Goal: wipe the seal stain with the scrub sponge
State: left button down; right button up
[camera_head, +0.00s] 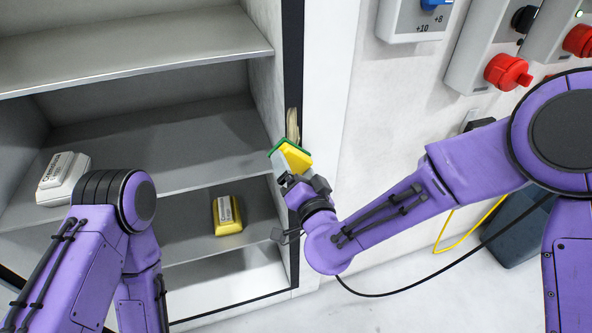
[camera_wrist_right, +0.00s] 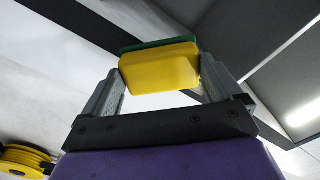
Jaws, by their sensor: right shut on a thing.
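The scrub sponge (camera_head: 297,157) is yellow with a green scouring layer. My right gripper (camera_head: 289,163) is shut on it. In the right wrist view the sponge (camera_wrist_right: 160,70) sits between the two fingers, its green layer on the far side. A beige-brown smear, the seal stain (camera_head: 292,122), lies on the dark seal (camera_head: 292,60) along the cabinet's right front edge. The sponge is just below the stain in the head view; I cannot tell whether it touches the seal. My left arm shows at lower left, but its gripper is out of view.
The open cabinet has grey shelves (camera_head: 150,60). A white container (camera_head: 62,180) stands on the left and a yellow package (camera_head: 227,215) lies on a lower shelf. Red knobs (camera_head: 508,72) project from wall boxes at right. A dark bin (camera_head: 515,240) stands on the floor.

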jog(key=shift+x, duration=1.05)
